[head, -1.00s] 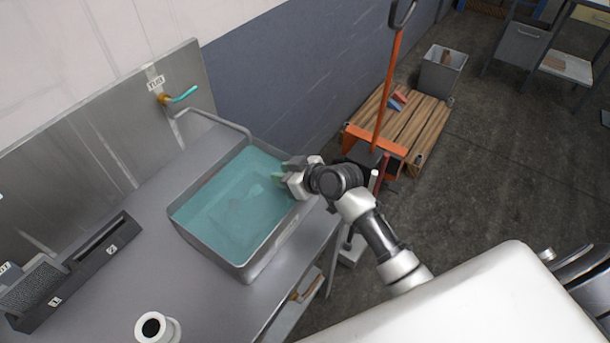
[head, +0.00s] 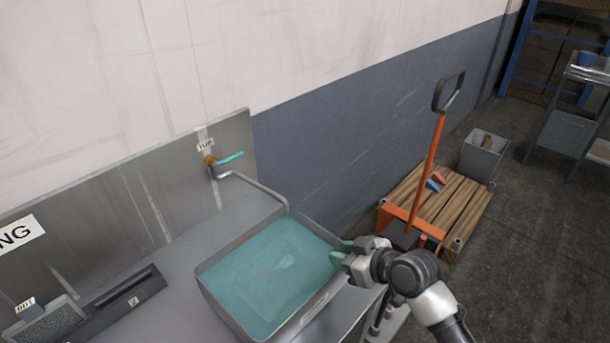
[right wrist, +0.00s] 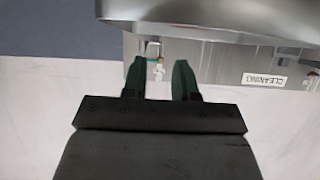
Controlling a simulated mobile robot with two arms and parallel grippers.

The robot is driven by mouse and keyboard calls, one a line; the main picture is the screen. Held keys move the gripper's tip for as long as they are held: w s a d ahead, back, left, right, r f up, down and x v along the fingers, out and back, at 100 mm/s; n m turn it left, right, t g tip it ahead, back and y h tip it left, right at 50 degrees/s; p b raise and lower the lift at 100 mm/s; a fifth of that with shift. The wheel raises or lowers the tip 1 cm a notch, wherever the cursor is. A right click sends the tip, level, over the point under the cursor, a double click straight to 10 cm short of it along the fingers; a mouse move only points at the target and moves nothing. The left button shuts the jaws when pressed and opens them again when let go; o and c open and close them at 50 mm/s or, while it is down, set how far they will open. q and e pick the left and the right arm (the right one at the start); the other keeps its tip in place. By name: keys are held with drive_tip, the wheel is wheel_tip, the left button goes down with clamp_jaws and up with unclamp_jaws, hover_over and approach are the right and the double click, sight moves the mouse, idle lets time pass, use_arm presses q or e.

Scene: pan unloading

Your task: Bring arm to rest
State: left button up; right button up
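My right gripper (head: 341,252) is at the right rim of the metal basin (head: 213,297), which holds teal water (head: 270,270). In the right wrist view its two green fingers (right wrist: 160,80) are spread apart with nothing between them. The basin's metal side (right wrist: 210,33) shows just beyond the fingertips in that view. A pale flat shape (head: 270,275) shows faintly under the water; I cannot tell what it is. My left gripper is not in view.
A tap with a teal handle (head: 230,158) and a spout stands behind the basin. A pallet (head: 465,205) with an orange-handled pallet jack (head: 432,165) and a grey bin (head: 484,155) stand at the right. Dark racks (head: 120,300) lie on the counter at the left.

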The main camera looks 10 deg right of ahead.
drive_tip(key=s+d+f+m+g+h, duration=0.1)
drive_tip(key=s+f+m+g+h, duration=0.2)
drive_tip(key=s, duration=0.9)
drive_tip(key=s+d+f+m+g+h, duration=0.15)
drive_tip(key=s+f+g+h, duration=0.25)
drive_tip(key=s, duration=0.8)
wheel_tip(320, 180, down, 31)
drive_tip(key=s+g+b, duration=0.1)
drive_tip(key=s+b, duration=0.1)
drive_tip(key=b, duration=0.1)
drive_tip(key=s+d+f+g+b, duration=0.1)
drive_tip(key=s+d+f+b, duration=0.1)
drive_tip(key=s+f, duration=1.3)
drive_tip(key=shift+f, duration=0.75)
